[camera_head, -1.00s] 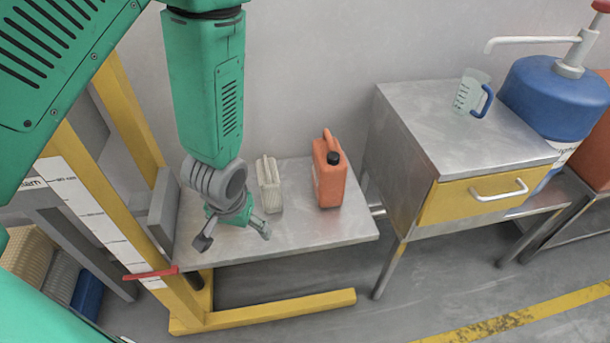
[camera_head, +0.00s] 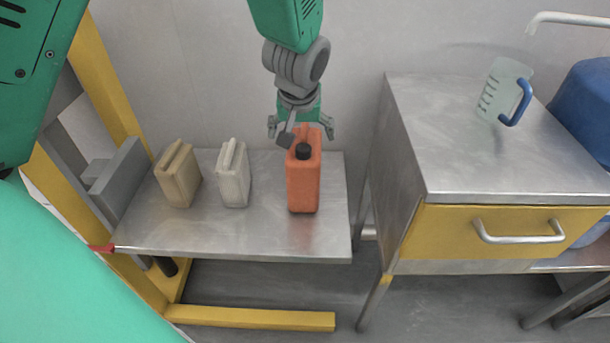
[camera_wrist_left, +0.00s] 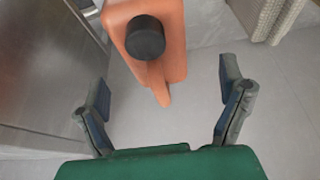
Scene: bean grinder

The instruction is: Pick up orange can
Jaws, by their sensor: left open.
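The orange can (camera_head: 303,185) stands upright on the metal shelf, with a black cap and a handle on top. It also shows in the left wrist view (camera_wrist_left: 176,50), with its handle pointing down between my open fingers. My left gripper (camera_head: 301,132) is open at the top of the can, close behind its handle. In the left wrist view my left gripper (camera_wrist_left: 165,108) has its fingers wide apart on either side of the handle, with a gap to each. I cannot tell whether anything touches the can. My right gripper is not in view.
A white can (camera_head: 234,178) and a tan can (camera_head: 179,178) stand to the left on the same metal shelf (camera_head: 240,235). A metal cabinet (camera_head: 440,130) with a yellow drawer stands to the right, with a measuring jug (camera_head: 502,92) on top. The wall is close behind.

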